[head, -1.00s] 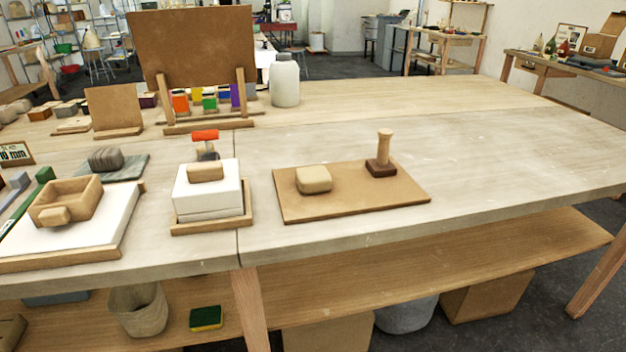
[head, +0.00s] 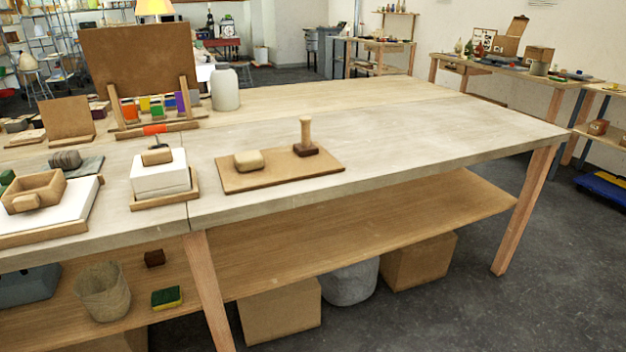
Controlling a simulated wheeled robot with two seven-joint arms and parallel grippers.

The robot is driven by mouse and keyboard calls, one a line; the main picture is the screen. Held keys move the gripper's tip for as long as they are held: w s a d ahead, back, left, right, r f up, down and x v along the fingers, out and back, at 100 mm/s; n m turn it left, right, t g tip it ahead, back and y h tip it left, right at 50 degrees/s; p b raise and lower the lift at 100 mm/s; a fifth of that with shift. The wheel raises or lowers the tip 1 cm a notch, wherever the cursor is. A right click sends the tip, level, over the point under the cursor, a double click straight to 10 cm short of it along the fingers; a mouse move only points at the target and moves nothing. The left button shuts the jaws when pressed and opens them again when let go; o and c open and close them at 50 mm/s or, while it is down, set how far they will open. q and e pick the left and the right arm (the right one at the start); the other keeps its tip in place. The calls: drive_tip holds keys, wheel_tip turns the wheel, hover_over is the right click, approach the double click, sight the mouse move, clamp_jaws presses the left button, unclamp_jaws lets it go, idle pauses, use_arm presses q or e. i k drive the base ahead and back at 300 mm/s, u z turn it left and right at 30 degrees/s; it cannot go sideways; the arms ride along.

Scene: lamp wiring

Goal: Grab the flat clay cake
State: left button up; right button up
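A rounded tan clay block (head: 249,160) lies on the left part of a thin brown board (head: 290,178) on the table. It looks like the flat clay cake, low with rounded edges. A wooden stamp (head: 305,138) with a dark square base and upright handle stands on the same board, to the right of the clay. Another small tan block (head: 157,156) lies on a white stack (head: 160,178) in a wooden tray, farther left. Neither of my grippers is in view.
A wooden box mould (head: 35,192) sits on a white slab at the left. An upright brown panel (head: 140,62), coloured blocks and a pale jar (head: 224,88) stand behind. The table's right part (head: 430,130) is clear. A lower shelf (head: 370,222) runs underneath.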

sight(249, 160)
drive_tip(key=z, duration=0.35)
drive_tip(key=k, duration=0.3)
drive_tip(key=u, duration=1)
drive_tip(key=i, duration=0.75)
drive_tip(key=u, duration=0.1)
